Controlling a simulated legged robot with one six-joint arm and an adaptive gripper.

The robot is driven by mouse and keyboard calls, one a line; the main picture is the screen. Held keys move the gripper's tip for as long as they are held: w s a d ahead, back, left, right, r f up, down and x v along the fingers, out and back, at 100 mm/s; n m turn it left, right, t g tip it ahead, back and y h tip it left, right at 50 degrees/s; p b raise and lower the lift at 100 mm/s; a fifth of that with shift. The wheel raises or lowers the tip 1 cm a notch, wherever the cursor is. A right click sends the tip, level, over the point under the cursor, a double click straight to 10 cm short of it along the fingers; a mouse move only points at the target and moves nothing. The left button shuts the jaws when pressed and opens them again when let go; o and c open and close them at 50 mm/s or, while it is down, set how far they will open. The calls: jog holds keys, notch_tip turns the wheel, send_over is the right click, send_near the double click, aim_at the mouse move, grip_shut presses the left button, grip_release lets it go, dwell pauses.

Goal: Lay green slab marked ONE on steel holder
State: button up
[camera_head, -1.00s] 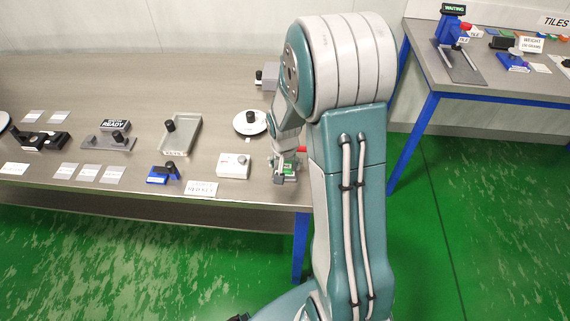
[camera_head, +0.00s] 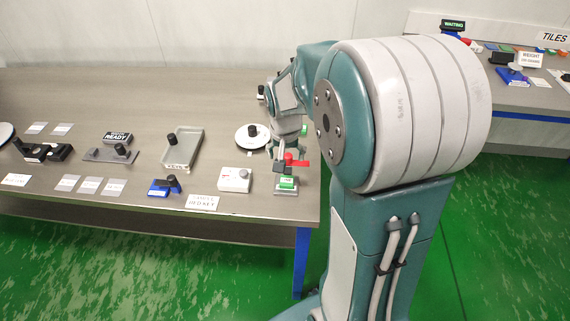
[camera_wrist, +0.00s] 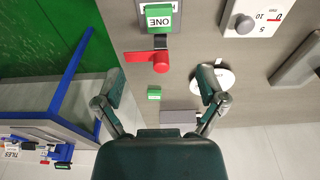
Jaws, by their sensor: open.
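The green slab marked ONE (camera_wrist: 159,20) lies on the steel holder (camera_wrist: 160,42) at the top of the wrist view. In the head view the slab (camera_head: 287,183) sits near the table's front right corner. A red lever with a round knob (camera_wrist: 160,63) is beside the holder, between it and my gripper. My gripper (camera_wrist: 159,84) is open, its fingers wide apart with nothing between them. In the head view my gripper (camera_head: 287,152) is just behind the slab, apart from it and partly hidden by my arm.
A white dial box (camera_head: 235,180) stands left of the holder. A round white plate with a black knob (camera_head: 252,137) and a grey tray (camera_head: 183,150) are farther back. A small green block (camera_wrist: 154,93) lies behind the lever. A second table (camera_head: 530,105) stands at the right.

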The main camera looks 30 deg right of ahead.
jog(key=s+a+r+n+t, duration=0.2)
jog(key=s+a+r, duration=0.3)
jog(key=s, duration=0.3)
jog(key=s+a+r+n+t+y, duration=0.1)
jog(key=s+a+r+n+t, duration=0.1)
jog(key=s+a+r+n, duration=0.2)
jog(key=s+a+r, duration=0.2)
jog(key=s+r, duration=0.2)
jog(key=s, duration=0.1)
jog(key=shift+s+a+n, duration=0.25)
jog(key=shift+a+n, duration=0.05)
jog(key=shift+n, duration=0.1)
jog(key=shift+c, duration=0.3)
